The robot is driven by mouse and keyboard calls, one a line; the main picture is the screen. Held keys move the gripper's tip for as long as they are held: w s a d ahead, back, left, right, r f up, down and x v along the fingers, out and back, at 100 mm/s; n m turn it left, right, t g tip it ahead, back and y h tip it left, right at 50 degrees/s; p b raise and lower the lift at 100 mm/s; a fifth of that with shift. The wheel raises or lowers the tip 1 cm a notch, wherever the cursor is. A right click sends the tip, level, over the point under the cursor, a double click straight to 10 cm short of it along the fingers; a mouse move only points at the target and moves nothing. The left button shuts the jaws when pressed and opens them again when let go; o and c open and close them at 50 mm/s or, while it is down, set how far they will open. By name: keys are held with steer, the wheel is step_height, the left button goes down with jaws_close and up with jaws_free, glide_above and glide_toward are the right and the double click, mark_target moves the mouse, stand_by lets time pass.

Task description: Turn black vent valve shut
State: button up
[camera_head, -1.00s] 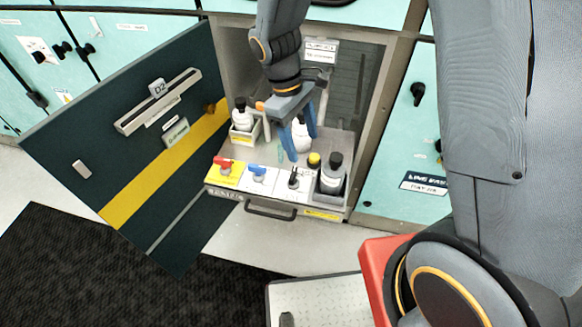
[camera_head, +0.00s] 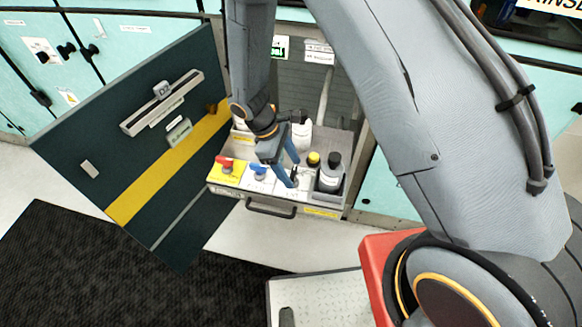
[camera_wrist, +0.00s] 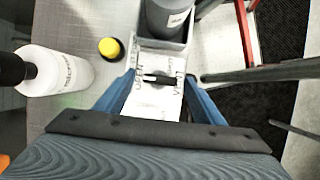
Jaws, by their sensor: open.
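The black vent valve (camera_wrist: 158,79) shows in the wrist view as a small dark handle on a white plate (camera_wrist: 150,105) lettered VENT. The handle lies roughly crosswise in that view, between the two blue fingers. My gripper (camera_wrist: 160,77) is open, with one finger on each side of the valve; I cannot tell whether either finger touches it. In the head view my gripper (camera_head: 293,173) is low over the right part of the drawer front and mostly hides the valve.
A red valve (camera_head: 226,163) and a blue valve (camera_head: 259,173) sit left on the drawer. A yellow cap (camera_wrist: 109,48) and white bottle (camera_wrist: 60,72) are nearby. The open dark door (camera_head: 140,135) stands left.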

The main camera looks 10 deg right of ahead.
steer(key=shift+d+f, duration=0.15)
steer(key=shift+f, duration=0.15)
steer(key=c, duration=1)
steer(key=shift+c, duration=0.2)
